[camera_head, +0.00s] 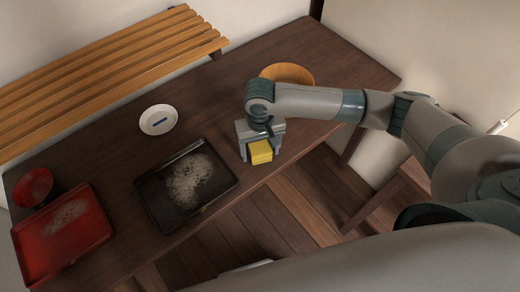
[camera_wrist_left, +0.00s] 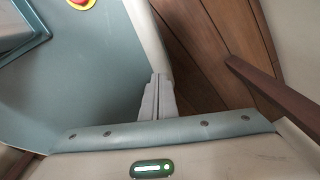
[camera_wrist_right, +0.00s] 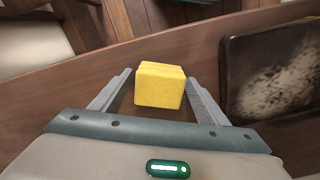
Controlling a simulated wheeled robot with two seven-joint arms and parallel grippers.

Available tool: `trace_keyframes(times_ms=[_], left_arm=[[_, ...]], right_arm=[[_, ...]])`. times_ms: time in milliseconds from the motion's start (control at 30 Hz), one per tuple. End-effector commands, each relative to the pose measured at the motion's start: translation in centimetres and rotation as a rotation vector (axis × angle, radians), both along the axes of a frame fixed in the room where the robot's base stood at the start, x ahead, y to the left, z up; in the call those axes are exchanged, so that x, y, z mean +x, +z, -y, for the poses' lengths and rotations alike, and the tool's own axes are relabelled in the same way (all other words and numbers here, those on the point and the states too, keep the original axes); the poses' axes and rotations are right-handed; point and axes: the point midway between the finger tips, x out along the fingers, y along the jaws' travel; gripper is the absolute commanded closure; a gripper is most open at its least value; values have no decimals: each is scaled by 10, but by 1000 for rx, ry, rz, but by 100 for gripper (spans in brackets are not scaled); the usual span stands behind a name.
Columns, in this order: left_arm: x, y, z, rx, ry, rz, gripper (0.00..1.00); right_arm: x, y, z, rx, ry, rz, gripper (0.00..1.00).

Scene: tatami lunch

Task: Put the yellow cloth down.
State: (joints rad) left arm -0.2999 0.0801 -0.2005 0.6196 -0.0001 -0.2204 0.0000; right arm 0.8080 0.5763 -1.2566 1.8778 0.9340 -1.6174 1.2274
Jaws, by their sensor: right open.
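The yellow cloth (camera_head: 260,152) is a folded, block-like bundle at the table's front edge, right of the black tray. It also shows in the right wrist view (camera_wrist_right: 160,85). My right gripper (camera_head: 260,147) is over it with its fingers apart, one on each side of the cloth. In the right wrist view a gap shows between the cloth and each finger (camera_wrist_right: 158,98). The cloth appears to rest on the dark wooden table (camera_head: 105,170). My left gripper (camera_wrist_left: 157,97) shows only in the left wrist view, with its fingers together and nothing seen between them.
The black tray (camera_head: 150,205) with pale smudges lies left of the cloth. Farther left are a red tray (camera_head: 30,245) and a red bowl (camera_head: 33,187). A white dish (camera_head: 158,120) and a wooden bowl (camera_head: 288,73) stand farther back. A slatted bench (camera_head: 100,75) is behind.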

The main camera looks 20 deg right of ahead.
Motion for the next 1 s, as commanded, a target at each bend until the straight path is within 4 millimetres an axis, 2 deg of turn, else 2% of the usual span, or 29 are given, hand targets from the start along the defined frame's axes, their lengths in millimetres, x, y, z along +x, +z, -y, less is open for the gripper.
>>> trace_keyframes(times_ms=[267,533,800,1000], left_arm=[[0,-5,0,0,1,0,100],[1,-12,0,-1,1,4,100],[31,-10,10,-18,-1,70,100],[39,-9,15,-25,-4,86,100]], right_arm=[[1,21,0,2,1,2,32],[1,67,-1,2,1,3,32],[1,109,0,1,0,2,32],[0,121,0,0,0,0,32]])
